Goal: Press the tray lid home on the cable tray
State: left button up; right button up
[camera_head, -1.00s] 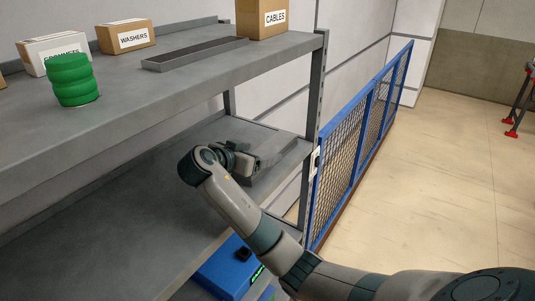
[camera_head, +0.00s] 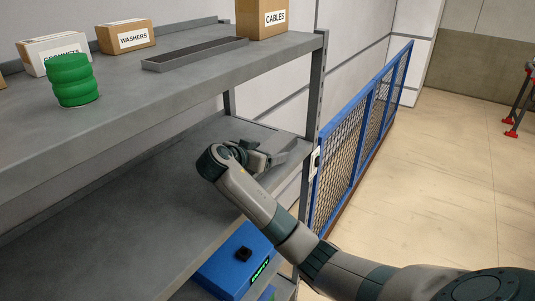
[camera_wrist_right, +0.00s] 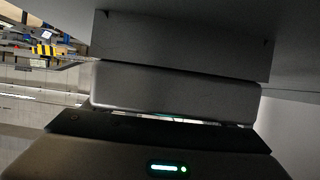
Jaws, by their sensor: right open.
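A long, shallow grey tray (camera_head: 160,66) with a dark inside lies on the upper shelf; it looks like an open cable tray. My right gripper (camera_head: 271,159) is open over the right end of the lower shelf, pointing right. A grey slab-like piece (camera_head: 292,150) is just beyond it, partly hidden by the gripper; I cannot tell whether it is the tray lid. In the right wrist view a flat grey panel (camera_wrist_right: 182,38) with small dark marks near its upper corners stands in front of the gripper. Contact cannot be told. My left gripper is not in view.
The upper shelf (camera_head: 130,112) overhangs the lower shelf (camera_head: 110,215). A green ribbed container (camera_head: 73,80), a WASHERS box (camera_head: 126,36) and a CABLES box (camera_head: 262,18) stand on top. A blue box (camera_head: 238,268) is below. A blue mesh fence (camera_head: 360,135) stands right.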

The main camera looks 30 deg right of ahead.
aim_at(267, 150)
dwell(0.3)
jog(key=c, duration=1.3)
jog(key=shift+o, duration=0.2)
jog(key=shift+r, duration=0.1)
jog(key=shift+r+b, duration=0.5)
jog(key=shift+r, duration=0.05)
notch_tip(267, 150, up, 7)
jog(key=b, duration=0.3)
jog(key=shift+r+b, duration=0.15)
jog(key=shift+b, duration=0.25)
jog(key=shift+r, duration=0.75)
